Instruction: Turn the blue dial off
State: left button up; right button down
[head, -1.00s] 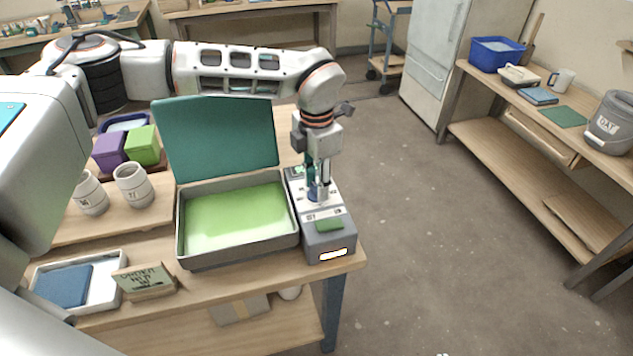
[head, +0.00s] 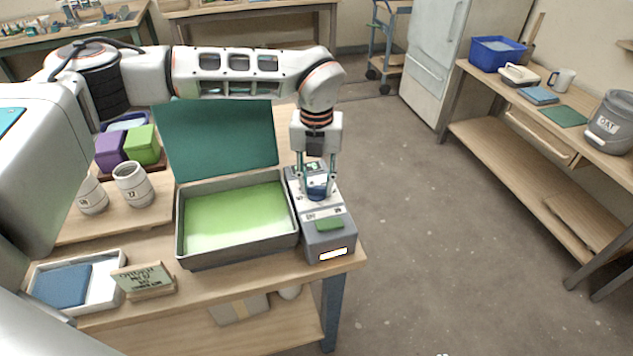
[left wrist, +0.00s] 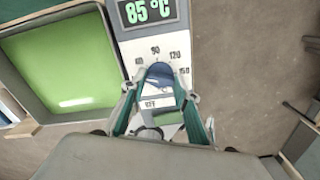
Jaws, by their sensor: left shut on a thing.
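The blue dial (head: 317,192) sits on top of the grey control box (head: 326,240) at the right end of the bench. My left gripper (head: 317,188) points straight down over it and is shut on the dial, one finger on each side. In the left wrist view the dial (left wrist: 159,74) shows between the fingertips. Marks 60, 90, 120 and 150 run around its far side, and OFF is printed on the near side. The display (left wrist: 150,11) reads 85 °C. The fingers partly hide the dial, and I cannot tell exactly where it points. My right gripper is not in view.
The tray of green glaze (head: 238,215), with its dark green lid (head: 222,140) raised, stands close left of the box. A green button (head: 329,224) is on the box's front slope. Cups (head: 133,184) and a small sign (head: 144,280) are farther left. Floor right of the bench is clear.

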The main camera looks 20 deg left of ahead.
aim_at(316, 187)
pick_arm(q)
jog(key=shift+n, duration=2.2)
jog(key=o, duration=1.1)
notch_tip(316, 187, up, 12)
